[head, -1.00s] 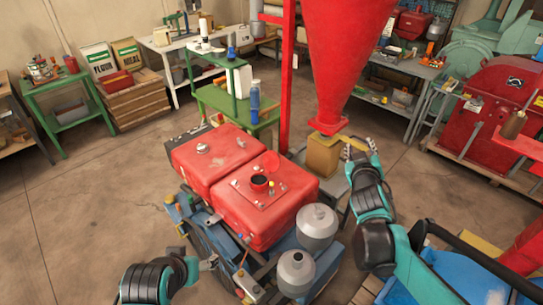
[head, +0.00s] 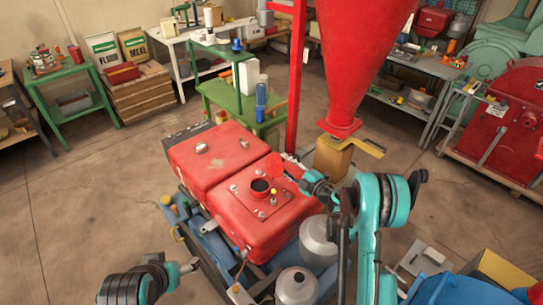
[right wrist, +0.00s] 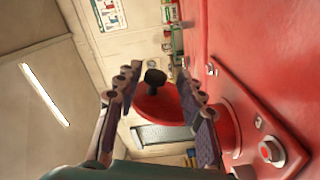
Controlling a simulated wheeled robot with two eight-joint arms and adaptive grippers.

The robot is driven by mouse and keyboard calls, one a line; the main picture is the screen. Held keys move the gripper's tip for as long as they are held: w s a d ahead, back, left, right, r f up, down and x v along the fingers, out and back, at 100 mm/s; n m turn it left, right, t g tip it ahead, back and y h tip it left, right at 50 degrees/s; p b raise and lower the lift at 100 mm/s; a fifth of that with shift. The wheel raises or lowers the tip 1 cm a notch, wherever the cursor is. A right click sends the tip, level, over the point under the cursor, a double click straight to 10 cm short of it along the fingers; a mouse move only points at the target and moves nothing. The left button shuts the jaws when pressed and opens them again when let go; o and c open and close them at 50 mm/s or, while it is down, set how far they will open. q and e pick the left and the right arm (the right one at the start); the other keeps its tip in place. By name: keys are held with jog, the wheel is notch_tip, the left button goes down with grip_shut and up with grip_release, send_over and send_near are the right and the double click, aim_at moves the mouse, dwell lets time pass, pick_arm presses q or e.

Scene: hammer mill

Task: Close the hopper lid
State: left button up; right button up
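The red round hopper lid (head: 275,167) stands raised at the far side of the open filler neck (head: 260,187) on the red machine. In the right wrist view the lid (right wrist: 160,103) shows as a red disc with a black knob (right wrist: 154,78). My right gripper (head: 285,160) is beside the lid. In the right wrist view its fingers (right wrist: 160,82) are spread, with the lid between or just beyond them; I cannot tell whether they touch it. The neck (right wrist: 224,127) is close beside one finger. My left gripper (head: 190,267) is away at lower left; its finger opening is unclear.
A large red funnel (head: 358,60) hangs behind the machine, above a cardboard box (head: 332,158). A red post (head: 297,75) stands beside it. Two grey canisters (head: 297,287) (head: 319,240) are at the machine's near right. The floor at left is clear.

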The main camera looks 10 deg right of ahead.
aim_at(275, 156)
jog(key=b+x, duration=0.1)
jog(key=x, duration=0.4)
jog(key=shift+w+a+r+b, duration=0.1)
jog(key=shift+w+a+b, duration=0.1)
jog(key=shift+w+b, duration=0.1)
jog(key=shift+w+a+r, duration=0.1)
jog(key=shift+w, duration=0.05)
grip_shut()
